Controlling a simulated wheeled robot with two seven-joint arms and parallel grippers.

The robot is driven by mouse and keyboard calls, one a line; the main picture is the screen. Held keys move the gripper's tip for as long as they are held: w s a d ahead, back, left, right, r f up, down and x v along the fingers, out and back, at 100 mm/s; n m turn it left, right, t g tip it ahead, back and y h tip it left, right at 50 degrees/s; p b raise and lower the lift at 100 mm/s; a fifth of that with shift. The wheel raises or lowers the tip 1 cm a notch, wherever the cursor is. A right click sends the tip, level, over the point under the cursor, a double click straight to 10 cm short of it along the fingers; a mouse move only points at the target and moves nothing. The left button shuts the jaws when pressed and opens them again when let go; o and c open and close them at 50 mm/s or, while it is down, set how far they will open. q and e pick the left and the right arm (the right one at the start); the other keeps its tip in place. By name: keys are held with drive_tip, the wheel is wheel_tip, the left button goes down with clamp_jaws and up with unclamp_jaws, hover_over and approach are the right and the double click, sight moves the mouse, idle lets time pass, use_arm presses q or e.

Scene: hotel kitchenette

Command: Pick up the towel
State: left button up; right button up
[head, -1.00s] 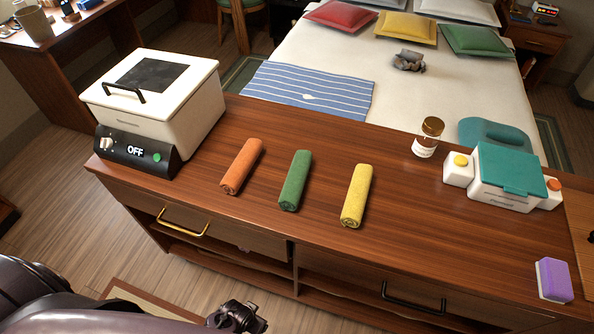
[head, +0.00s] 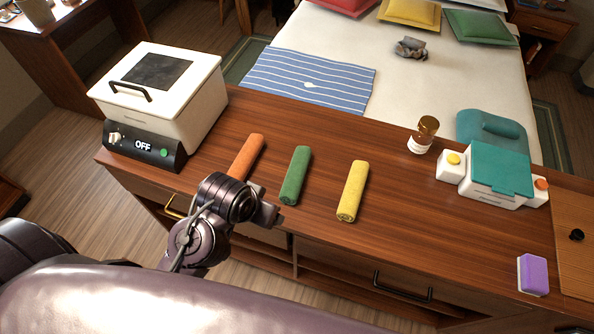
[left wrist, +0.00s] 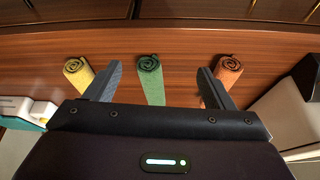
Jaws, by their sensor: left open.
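Three rolled towels lie apart in a row on the wooden counter: an orange towel (head: 247,155), a green towel (head: 295,175) and a yellow towel (head: 352,191). My left gripper (head: 268,214) is at the counter's front edge, near the lower ends of the orange and green towels, and its arm hides part of the orange one. In the left wrist view my left gripper (left wrist: 159,88) is open and empty. The green towel (left wrist: 150,80) shows between its fingers, the yellow towel (left wrist: 78,74) beside one finger and the orange towel (left wrist: 229,76) beside the other. My right gripper is not seen.
A white cooker marked OFF (head: 165,100) stands at the counter's left end. A brown jar (head: 423,135), a teal-lidded box (head: 497,173) and a purple sponge (head: 533,275) are to the right. The counter between the yellow towel and the box is clear. Behind is a bed.

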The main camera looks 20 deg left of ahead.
sight(295, 175)
use_arm(q)
drive_tip(key=w+f+t, duration=0.1)
drive_tip(key=w, duration=0.3)
drive_tip(key=w+d+f+n+t, duration=0.1)
drive_tip(key=w+f+t, duration=0.1)
drive_tip(key=w, duration=0.2)
drive_tip(key=w+d+f+n+t, duration=0.1)
drive_tip(key=w+f, duration=0.1)
drive_tip(key=w, duration=0.2)
drive_tip(key=shift+w+d+t+y, duration=0.15)
drive_tip(key=shift+t+y, duration=0.15)
drive_tip(key=shift+y, duration=0.1)
drive_tip(key=x, duration=0.1)
drive_tip(key=p+x, duration=0.1)
drive_tip(key=x, duration=0.1)
drive_tip(key=d+x, duration=0.1)
drive_tip(key=x, duration=0.1)
drive_tip(key=shift+w, duration=0.1)
drive_tip(key=shift+w+f, duration=0.35)
drive_tip(key=shift+f, duration=0.1)
drive_tip(key=c, duration=1.1)
